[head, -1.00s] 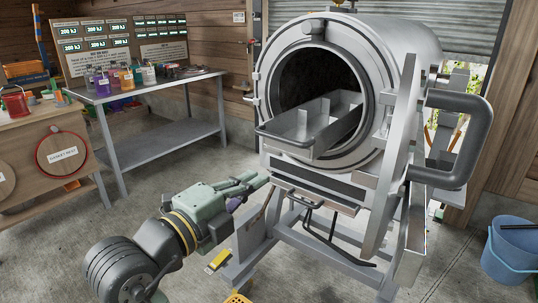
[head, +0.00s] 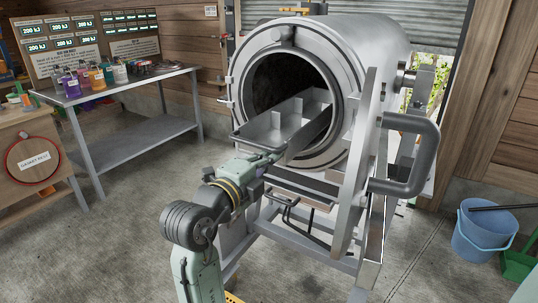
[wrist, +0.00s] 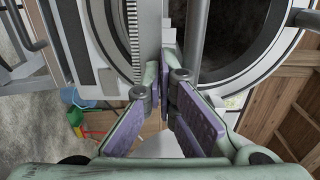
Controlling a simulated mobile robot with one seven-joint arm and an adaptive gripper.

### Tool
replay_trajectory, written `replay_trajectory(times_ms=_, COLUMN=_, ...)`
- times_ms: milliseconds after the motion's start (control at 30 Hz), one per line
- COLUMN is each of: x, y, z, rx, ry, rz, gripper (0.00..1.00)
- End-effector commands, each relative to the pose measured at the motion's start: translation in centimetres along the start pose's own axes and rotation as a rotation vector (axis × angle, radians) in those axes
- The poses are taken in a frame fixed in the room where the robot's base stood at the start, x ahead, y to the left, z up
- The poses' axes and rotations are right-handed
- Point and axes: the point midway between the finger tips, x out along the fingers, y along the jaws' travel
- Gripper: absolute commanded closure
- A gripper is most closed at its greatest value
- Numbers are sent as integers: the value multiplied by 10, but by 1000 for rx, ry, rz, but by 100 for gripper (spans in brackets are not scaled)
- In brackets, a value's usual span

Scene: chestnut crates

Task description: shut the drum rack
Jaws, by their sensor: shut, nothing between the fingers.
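The drum rack (head: 258,141) is a grey metal tray with divided compartments. In the head view it sticks well out of the round mouth of the steel drum (head: 240,85), and its compartments look empty. My gripper (head: 277,157) is shut and empty, close by the rack's front end and slightly below its rim. I cannot tell whether it touches the rack. In the wrist view, my gripper's purple-padded fingers (wrist: 164,82) are closed together beside a grey bar (wrist: 197,40), with the drum's dark opening to the right.
The drum's heavy door (head: 362,165) stands open at the right, with a thick handle (head: 428,155). A side table (head: 120,85) with coloured bottles stands at the left. A blue bucket (head: 482,235) is at the lower right. The floor at front left is clear.

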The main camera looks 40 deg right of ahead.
Motion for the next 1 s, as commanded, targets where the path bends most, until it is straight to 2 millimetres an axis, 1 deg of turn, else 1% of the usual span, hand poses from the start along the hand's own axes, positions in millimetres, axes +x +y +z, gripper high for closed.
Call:
replay_trajectory(times_ms=333, x=1, y=1, z=0, rx=0, ry=0, rz=0, gripper=100)
replay_trajectory(times_ms=467, x=11, y=2, z=0, rx=1, ry=2, rz=1, gripper=100)
replay_trajectory(times_ms=567, x=27, y=3, z=0, rx=1, ry=2, rz=1, gripper=100)
replay_trajectory(times_ms=900, x=107, y=3, z=0, rx=2, ry=1, rz=3, gripper=100)
replay_trajectory(times_ms=1000, x=126, y=2, z=0, rx=1, ry=0, rz=3, gripper=100)
